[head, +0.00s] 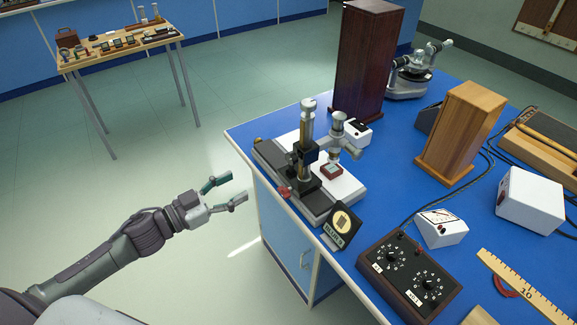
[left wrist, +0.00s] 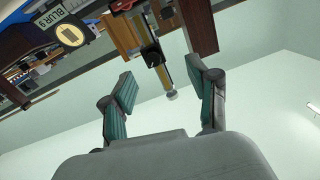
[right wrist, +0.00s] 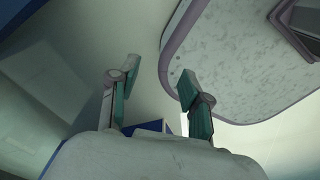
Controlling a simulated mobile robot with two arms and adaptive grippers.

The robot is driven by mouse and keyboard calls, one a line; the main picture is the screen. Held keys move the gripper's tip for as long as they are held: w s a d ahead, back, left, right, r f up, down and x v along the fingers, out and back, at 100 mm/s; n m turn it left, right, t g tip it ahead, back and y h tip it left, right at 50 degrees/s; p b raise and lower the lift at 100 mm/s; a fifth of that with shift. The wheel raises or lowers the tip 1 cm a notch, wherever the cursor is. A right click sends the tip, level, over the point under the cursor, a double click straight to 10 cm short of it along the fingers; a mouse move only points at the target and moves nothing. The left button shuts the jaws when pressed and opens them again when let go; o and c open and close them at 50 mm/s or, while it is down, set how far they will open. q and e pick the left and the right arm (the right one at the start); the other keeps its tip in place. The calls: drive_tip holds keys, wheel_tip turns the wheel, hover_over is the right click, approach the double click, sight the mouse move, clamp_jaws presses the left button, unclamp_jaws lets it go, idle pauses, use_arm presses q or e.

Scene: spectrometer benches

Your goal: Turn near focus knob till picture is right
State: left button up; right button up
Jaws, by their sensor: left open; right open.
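A travelling-microscope-like instrument with a brass-and-black column (head: 306,140) stands on the blue bench, on a dark base with a white plate. A small red knob (head: 284,191) shows on the base's near left side; I cannot tell for sure whether it is the near focus knob. A dark display card (head: 342,223) beside the base shows a pale yellow disc with a dark pattern and the label BLUR; the left wrist view shows the card (left wrist: 70,36) reading BLUR 9. My left gripper (head: 238,187) is open and empty, left of the red knob, off the bench edge. My right gripper (right wrist: 160,74) is open and empty.
The blue bench (head: 385,190) also holds a dark wooden box (head: 366,60), a lighter wooden box (head: 461,133), a dial box (head: 409,275), a white meter (head: 440,228) and cables. A small side table (head: 118,50) stands far left. The floor between is clear.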

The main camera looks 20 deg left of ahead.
sight(289, 160)
use_arm(q)
drive_tip(key=shift+m+g+h, duration=0.3)
drive_tip(key=shift+m+h, duration=0.1)
drive_tip(key=shift+h, duration=0.1)
drive_tip(key=p+x, duration=0.1)
drive_tip(key=x, duration=0.3)
drive_tip(key=d+r+p+x, duration=0.1)
drive_tip(key=x, duration=0.4)
drive_tip(key=s+r+p+x, duration=0.1)
drive_tip(key=x, duration=0.4)
drive_tip(key=shift+d+r, duration=0.15)
drive_tip(key=shift+d, duration=0.1)
use_arm(e)
drive_tip(key=r, duration=0.3)
drive_tip(key=shift+w+r, duration=0.2)
drive_tip(key=shift+w, duration=0.05)
use_arm(q)
clamp_jaws()
drive_tip(key=shift+m, duration=0.3)
